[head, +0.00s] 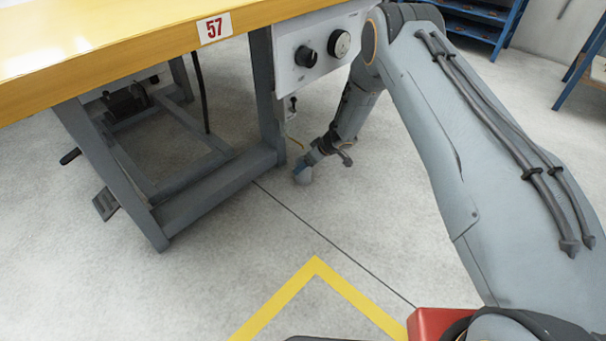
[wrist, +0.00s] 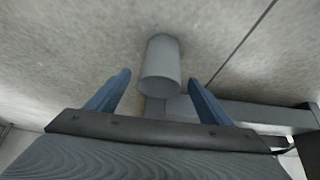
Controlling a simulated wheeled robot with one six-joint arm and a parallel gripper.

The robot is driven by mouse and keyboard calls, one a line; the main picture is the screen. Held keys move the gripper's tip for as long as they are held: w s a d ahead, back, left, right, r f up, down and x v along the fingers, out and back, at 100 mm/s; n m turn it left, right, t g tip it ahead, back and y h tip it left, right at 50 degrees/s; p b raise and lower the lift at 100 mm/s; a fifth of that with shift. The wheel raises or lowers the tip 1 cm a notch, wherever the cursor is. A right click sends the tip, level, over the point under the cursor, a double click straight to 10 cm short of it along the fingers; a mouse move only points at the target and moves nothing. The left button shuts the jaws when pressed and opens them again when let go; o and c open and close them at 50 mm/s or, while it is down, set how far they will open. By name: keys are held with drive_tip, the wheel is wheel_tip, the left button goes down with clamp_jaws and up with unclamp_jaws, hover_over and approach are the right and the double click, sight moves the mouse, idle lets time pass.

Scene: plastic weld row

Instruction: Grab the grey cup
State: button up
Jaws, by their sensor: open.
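The grey cup (wrist: 160,66) is a plain cylinder near the middle of the wrist view, with the floor around it. My gripper (wrist: 160,82) is open, with one blue finger to the left of the cup and one to the right. Gaps show between the cup and both fingers. In the head view, my gripper (head: 312,165) is low near the floor beside the foot of the workbench. The grey cup (head: 303,175) shows there as a small grey shape at its tip, partly hidden by the gripper.
A workbench with a yellow top (head: 120,48) stands at the left, its grey leg frame (head: 215,188) close to my gripper. A control box (head: 318,50) hangs under the top. A blue rack (head: 480,25) stands at the back. The floor in front is clear, with yellow marking (head: 316,262).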

sight(304, 178)
drive_tip(key=b+x, duration=0.2)
drive_tip(key=x, duration=0.2)
drive_tip(key=shift+a+f+b, duration=0.2)
drive_tip(key=shift+b, duration=0.2)
drive_tip(key=shift+r, duration=0.1)
drive_tip(key=c, duration=1.2)
drive_tip(key=shift+c, duration=0.2)
